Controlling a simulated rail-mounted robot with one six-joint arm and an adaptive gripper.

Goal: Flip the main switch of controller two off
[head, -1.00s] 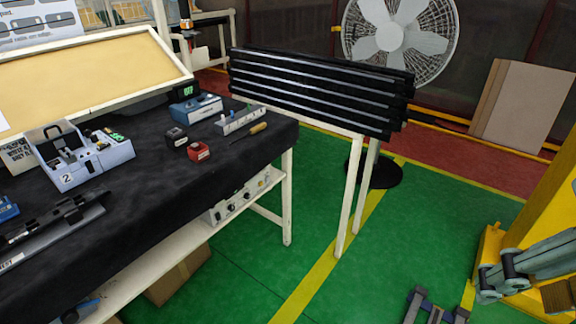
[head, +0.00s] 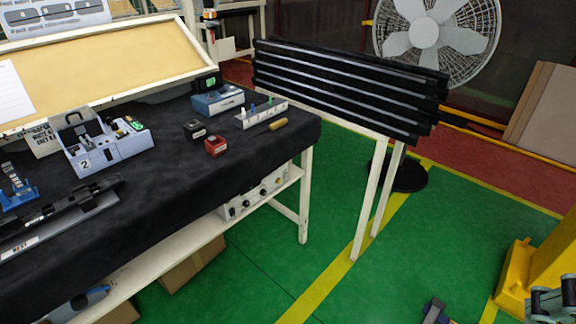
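A light blue-grey box with a "2" label (head: 112,150) stands at the left of the black-covered bench. It has a black handle or clamp and small green parts on top. A pale unit with several knobs (head: 256,193) sits on the shelf under the bench; I cannot read a number on it. I cannot tell which of the two is controller two, nor make out its main switch.
The bench (head: 240,152) carries black and red blocks, a blue box (head: 218,101), a small rack (head: 262,113) and a screwdriver (head: 270,128). A rack of black strips (head: 345,92) and a fan (head: 425,35) stand behind. Green floor (head: 330,230) is open in front.

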